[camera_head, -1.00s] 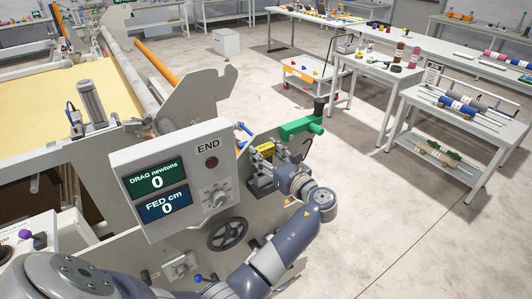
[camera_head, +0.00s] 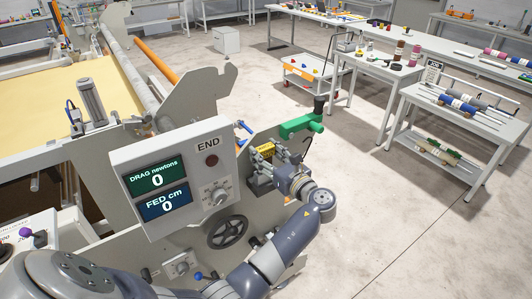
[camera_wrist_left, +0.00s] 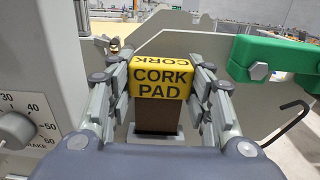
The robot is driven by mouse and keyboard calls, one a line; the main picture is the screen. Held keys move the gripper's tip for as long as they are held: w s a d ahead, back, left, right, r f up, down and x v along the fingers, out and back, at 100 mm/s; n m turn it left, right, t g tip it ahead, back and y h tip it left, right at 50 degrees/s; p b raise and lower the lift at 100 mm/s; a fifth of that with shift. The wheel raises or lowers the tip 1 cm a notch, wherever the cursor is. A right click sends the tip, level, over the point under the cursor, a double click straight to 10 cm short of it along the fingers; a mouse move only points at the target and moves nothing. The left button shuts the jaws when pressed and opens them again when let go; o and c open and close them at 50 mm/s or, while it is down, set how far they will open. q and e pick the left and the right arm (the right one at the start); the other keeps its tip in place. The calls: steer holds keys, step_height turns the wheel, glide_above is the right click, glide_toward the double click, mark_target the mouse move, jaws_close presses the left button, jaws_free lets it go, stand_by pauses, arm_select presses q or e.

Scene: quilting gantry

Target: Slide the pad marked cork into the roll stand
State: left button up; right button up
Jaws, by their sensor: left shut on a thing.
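The cork pad (camera_wrist_left: 160,84) has a yellow top lettered CORK PAD and a brown body below. My left gripper (camera_wrist_left: 163,92) is shut on it, one finger on each side, in the left wrist view. In the head view the left gripper (camera_head: 267,168) holds the yellow-topped pad (camera_head: 265,150) at the stand's end plate, beside the END panel. The roll stand (camera_head: 288,185) is a grey plate with a green handle (camera_head: 302,125) on top. Whether the pad's lower end is inside a slot is hidden. My right gripper is not in view.
The END panel (camera_head: 180,218) with two displays reading 0 and a brake dial (camera_wrist_left: 15,130) stands close left of the gripper. A black hooked rod (camera_wrist_left: 288,122) is at the right. A handwheel (camera_head: 228,232) sits below. Tables with rolls (camera_head: 462,101) stand farther right.

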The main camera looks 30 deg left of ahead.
arm_select(q)
steer(key=shift+f+b, duration=1.2)
steer(key=shift+f, duration=0.9)
steer(key=o, duration=1.2)
steer(key=shift+o, duration=0.2)
steer(key=v, duration=0.7)
steer(key=shift+d, duration=0.25)
steer(key=shift+s+f, duration=0.1)
